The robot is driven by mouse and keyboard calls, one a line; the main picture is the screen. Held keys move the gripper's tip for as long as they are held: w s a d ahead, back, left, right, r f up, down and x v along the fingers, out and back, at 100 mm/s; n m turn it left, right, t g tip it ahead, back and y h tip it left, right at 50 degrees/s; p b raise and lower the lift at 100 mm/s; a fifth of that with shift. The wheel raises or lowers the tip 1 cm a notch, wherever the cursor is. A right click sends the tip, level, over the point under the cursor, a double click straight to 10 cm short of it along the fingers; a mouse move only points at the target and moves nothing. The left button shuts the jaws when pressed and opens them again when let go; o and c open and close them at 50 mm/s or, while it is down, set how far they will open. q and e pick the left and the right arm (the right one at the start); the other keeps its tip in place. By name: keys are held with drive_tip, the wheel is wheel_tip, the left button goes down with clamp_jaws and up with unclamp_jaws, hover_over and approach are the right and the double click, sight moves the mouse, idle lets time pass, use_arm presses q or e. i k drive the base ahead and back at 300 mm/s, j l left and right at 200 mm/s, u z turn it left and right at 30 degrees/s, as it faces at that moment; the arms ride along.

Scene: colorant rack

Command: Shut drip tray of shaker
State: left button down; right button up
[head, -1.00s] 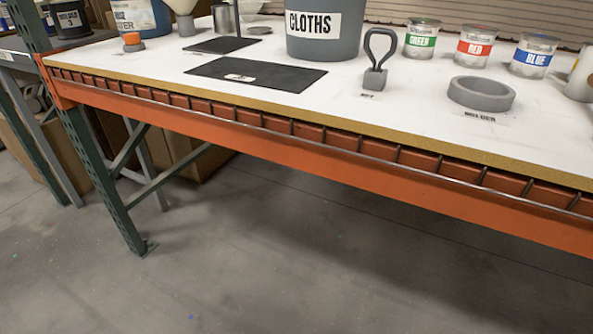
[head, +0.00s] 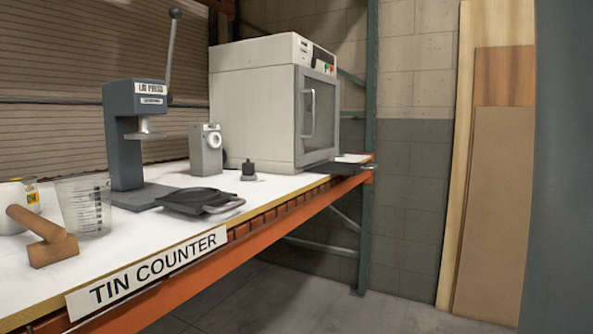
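The shaker (head: 255,105) is a large pale box-shaped machine at the far end of the counter. Its windowed front door (head: 318,115) looks shut and has a vertical handle. Small buttons and a dark display sit above the door. A dark flat piece that looks like the drip tray (head: 338,168) sticks out low at the shaker's front, near the counter's edge. It is small in view, so I cannot tell exactly how far out it is. Neither of my grippers shows.
The counter (head: 105,248) carries a lid press (head: 135,140), a small grey device (head: 206,150), a dark pan-like item (head: 200,200), a measuring beaker (head: 84,207) and a wooden mallet (head: 42,238). Boards (head: 495,180) lean on the wall at right. The floor (head: 300,295) before the counter is clear.

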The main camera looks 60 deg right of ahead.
sight(331, 168)
drive_tip(key=z, duration=2.25)
